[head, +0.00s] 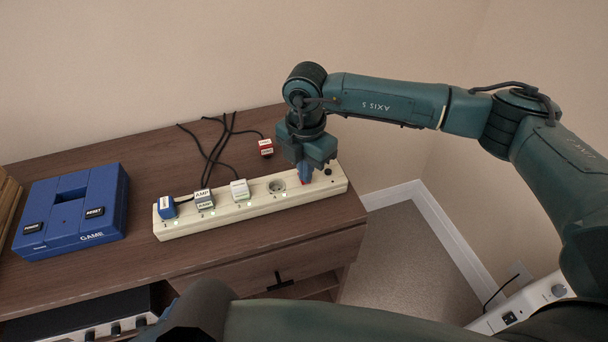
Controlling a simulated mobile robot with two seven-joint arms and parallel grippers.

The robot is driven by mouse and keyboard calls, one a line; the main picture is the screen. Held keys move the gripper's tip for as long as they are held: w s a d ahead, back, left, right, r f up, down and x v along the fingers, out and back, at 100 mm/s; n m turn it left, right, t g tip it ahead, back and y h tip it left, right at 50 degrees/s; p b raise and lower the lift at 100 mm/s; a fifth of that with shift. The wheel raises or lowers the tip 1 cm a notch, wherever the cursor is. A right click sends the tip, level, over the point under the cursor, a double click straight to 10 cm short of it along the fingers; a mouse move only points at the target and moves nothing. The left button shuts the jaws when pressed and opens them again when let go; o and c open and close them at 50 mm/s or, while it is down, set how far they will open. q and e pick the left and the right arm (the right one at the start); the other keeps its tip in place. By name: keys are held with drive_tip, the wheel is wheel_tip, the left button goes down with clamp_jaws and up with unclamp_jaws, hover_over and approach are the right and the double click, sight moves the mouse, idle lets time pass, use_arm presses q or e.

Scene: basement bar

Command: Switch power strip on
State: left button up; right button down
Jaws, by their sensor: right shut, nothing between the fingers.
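The beige power strip (248,208) lies on the brown cabinet top, near its front edge. A blue plug (167,206), a grey plug labelled AMP (204,199) and a white plug (240,189) sit in its sockets from the left. The socket (277,186) to their right is empty. Small green lights show along the front side of the strip. My right gripper (305,179) points down over the strip's right end, shut and empty, with its tips at or just above the strip; contact cannot be told. My left gripper is not in view.
A red plug (266,148) lies loose behind the strip, and black cables (213,150) run towards the wall. A blue game console (72,210) stands at the left. The cabinet top (150,150) is bare between console and cables.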

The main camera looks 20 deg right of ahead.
drive_tip(key=shift+r+p, duration=1.3)
drive_tip(key=shift+r, duration=0.4)
drive_tip(key=shift+r+p, duration=1.05)
drive_tip(key=shift+r, duration=0.7)
